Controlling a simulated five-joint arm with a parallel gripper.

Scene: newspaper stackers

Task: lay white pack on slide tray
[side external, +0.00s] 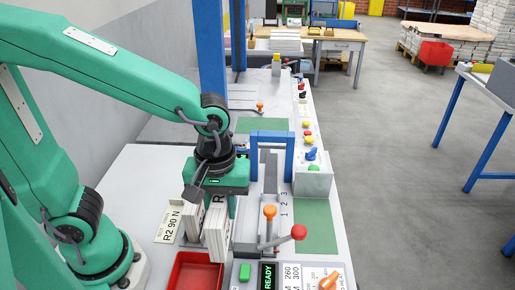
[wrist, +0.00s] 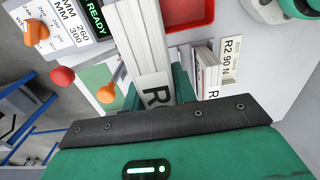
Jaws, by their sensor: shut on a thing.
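My gripper (side external: 222,203) points down and is shut on a white pack (side external: 216,236). The pack stands on edge between the green fingers. It also shows in the wrist view (wrist: 143,40), with a large black R on its near end. I cannot tell whether its lower edge is clear of the surface. A grey channel (side external: 270,208), which looks like the slide tray, lies right of my gripper beside the marks 1 2 3. My gripper hides part of it.
More upright packs (wrist: 207,68) stand close beside the held one, by the R2 90 N label (side external: 168,222). A red bin (side external: 195,272) is in front. A blue frame (side external: 272,136) rises over the channel. Orange and red knobs (side external: 299,232) stand at the channel's near end.

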